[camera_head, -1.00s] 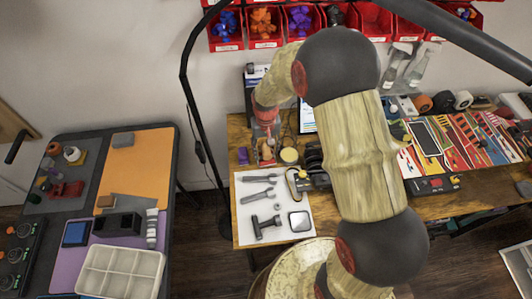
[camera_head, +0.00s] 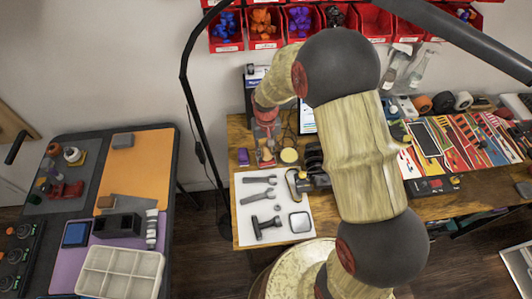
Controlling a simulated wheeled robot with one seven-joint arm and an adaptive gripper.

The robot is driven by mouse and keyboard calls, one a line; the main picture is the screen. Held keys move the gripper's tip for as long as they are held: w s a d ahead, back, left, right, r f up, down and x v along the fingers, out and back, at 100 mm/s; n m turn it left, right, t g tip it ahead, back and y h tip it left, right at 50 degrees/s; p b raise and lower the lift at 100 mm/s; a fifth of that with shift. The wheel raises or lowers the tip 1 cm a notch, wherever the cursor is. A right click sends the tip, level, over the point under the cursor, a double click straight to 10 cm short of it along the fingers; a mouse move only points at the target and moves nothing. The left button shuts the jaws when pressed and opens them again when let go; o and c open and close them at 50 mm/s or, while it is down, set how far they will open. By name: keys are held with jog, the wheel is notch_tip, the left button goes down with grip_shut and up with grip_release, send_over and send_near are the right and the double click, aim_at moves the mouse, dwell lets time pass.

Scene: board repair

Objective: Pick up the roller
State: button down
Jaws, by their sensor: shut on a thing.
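My gripper (camera_head: 266,147) points down over the back left of the wooden workbench, in front of the dark box. It is shut on a small reddish-tan thing (camera_head: 267,156), which I take to be the roller. The thing is mostly hidden by the fingers and too small to make out fully. I cannot tell whether it touches the bench top.
A round yellow tin (camera_head: 289,155) and a purple item (camera_head: 243,157) stand close on either side. A white mat (camera_head: 293,198) with grey tools lies in front. A black lamp pole (camera_head: 192,110) rises to the left. Dark clutter is on the right.

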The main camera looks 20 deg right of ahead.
jog(key=shift+r, duration=0.1)
jog(key=shift+r, duration=0.6)
jog(key=s+r+p, duration=0.5)
jog(key=s+r, duration=0.6)
jog(key=s, duration=0.3)
jog(key=shift+a+r, duration=0.3)
jog(key=shift+a, duration=0.1)
jog(key=c, duration=2.1)
grip_release()
jog(key=c, duration=0.4)
